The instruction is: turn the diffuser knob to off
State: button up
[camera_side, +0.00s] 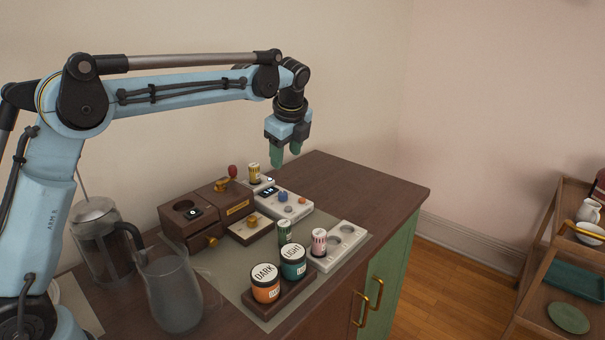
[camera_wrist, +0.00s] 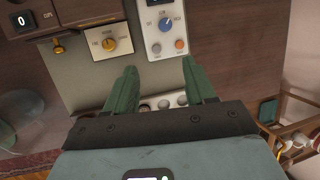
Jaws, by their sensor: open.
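A yellow knob (camera_side: 252,221) sits on a small wooden block; it also shows in the wrist view (camera_wrist: 109,44). To its right, a white panel (camera_side: 267,205) carries a blue knob (camera_side: 283,196), a small grey control and an orange one. In the wrist view the blue knob (camera_wrist: 165,24) is near the top, with the orange control (camera_wrist: 180,44) below it. The labels are too small to read, so I cannot tell which knob is the diffuser's. My gripper (camera_side: 286,155) is open and empty above the panel, touching nothing. Its green fingers (camera_wrist: 159,68) are spread wide.
A brown machine (camera_side: 240,193) stands left of the panel. A white rack (camera_side: 351,235) with striped capsules and orange (camera_side: 265,290) and teal (camera_side: 293,267) jars stand in front. A glass pitcher (camera_side: 170,295) and a press pot (camera_side: 93,245) are left. The cabinet top's back right is clear.

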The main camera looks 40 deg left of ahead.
jog(key=s+d+n+t+h, duration=0.1)
jog(key=s+d+n+t, duration=0.1)
jog(key=s+n, duration=0.5)
jog(key=s+d+f+n+t+h, duration=0.1)
jog(key=s+d+n+t+h, duration=0.1)
jog(key=s+n, duration=0.5)
jog(key=shift+s+d+n, duration=0.3)
jog(key=shift+s+d, duration=0.5)
jog(key=shift+s, duration=2.15)
jog(key=shift+w, duration=0.1)
jog(key=n+g, duration=0.2)
jog(key=n, duration=0.4)
send_over(283, 193)
jog(key=s+d, duration=0.1)
jog(key=s, duration=0.4)
notch_tip(283, 193, down, 3)
jog(key=shift+y, duration=0.3)
jog(key=x, duration=1.1)
jog(key=shift+w+f, duration=0.25)
jog(key=shift+w, duration=0.05)
